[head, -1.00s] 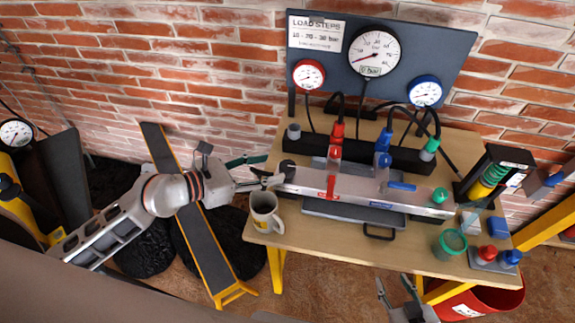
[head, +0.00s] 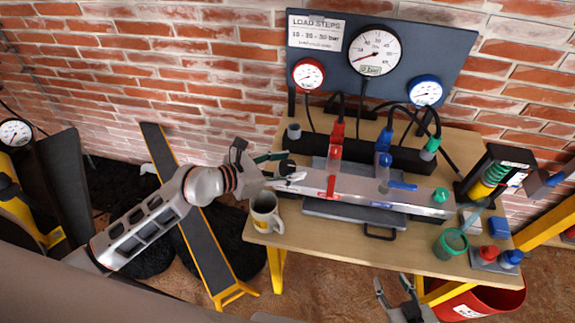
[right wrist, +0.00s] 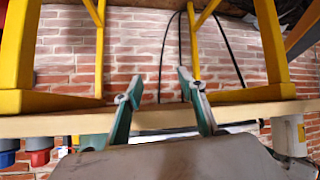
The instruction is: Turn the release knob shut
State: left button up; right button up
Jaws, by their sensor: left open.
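The black knob (head: 287,167), which I take to be the release knob, sits at the left end of the silver manifold block (head: 350,192) on the bench. My left gripper (head: 287,168) is open, with one finger behind the knob and the other in front of it. I cannot tell whether either finger touches it. A red lever (head: 331,187) and a blue lever (head: 403,186) are on the block. My right gripper (head: 391,283) is below the bench's front edge. It shows open and empty in the right wrist view (right wrist: 160,82).
A mug (head: 265,213) stands close below my left gripper, at the bench's (head: 330,245) left edge. Gauges on a dark panel (head: 440,45) stand behind. A green cup (head: 450,243) and red and blue knobbed parts are at the right. A red bucket (head: 485,300) is below.

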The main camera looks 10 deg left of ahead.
pick_arm(q)
jog(key=c, duration=1.1)
